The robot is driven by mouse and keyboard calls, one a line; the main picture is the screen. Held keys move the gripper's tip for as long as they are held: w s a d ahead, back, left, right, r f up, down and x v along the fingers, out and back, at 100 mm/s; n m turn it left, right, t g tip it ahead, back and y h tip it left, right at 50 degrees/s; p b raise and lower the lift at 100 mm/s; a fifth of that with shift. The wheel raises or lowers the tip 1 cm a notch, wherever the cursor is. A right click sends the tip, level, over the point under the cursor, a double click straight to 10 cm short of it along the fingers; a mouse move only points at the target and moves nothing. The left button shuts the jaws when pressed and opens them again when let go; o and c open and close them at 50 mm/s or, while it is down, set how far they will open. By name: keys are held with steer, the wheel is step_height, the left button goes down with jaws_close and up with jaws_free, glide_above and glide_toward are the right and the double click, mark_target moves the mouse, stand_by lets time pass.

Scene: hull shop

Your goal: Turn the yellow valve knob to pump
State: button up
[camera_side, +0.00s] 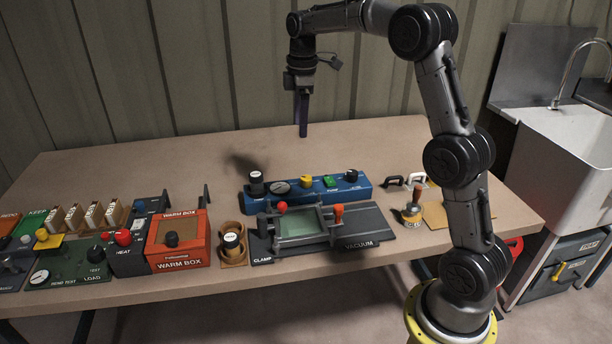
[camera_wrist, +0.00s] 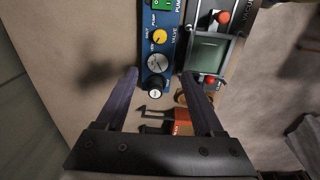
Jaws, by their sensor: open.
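The yellow valve knob (camera_side: 306,181) sits on top of the blue pump box (camera_side: 330,195), between a round gauge and a green switch. In the wrist view the yellow knob (camera_wrist: 159,37) shows beyond the fingertips, with the printed words VALVE, PUMP and what looks like VENT beside it. I cannot tell for sure which word its pointer faces. My gripper (camera_side: 302,134) hangs above the table behind the box, apart from it. In the wrist view my gripper (camera_wrist: 165,80) is open with nothing between its fingers.
A round gauge (camera_side: 280,187), a black-capped part (camera_side: 257,181), a green switch (camera_side: 329,181) and a black knob (camera_side: 351,175) share the blue box. A vacuum clamp fixture (camera_side: 365,225) stands in front. An orange warm box (camera_side: 180,240) is left. The table behind is clear.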

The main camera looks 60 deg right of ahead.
mark_target(306, 177)
steer(key=shift+g, duration=0.4)
steer(key=f, duration=0.5)
steer(key=d+f, duration=0.1)
steer(key=f, duration=1.1)
steer(key=shift+s+d, duration=0.2)
steer(key=shift+d, duration=0.1)
jaws_close()
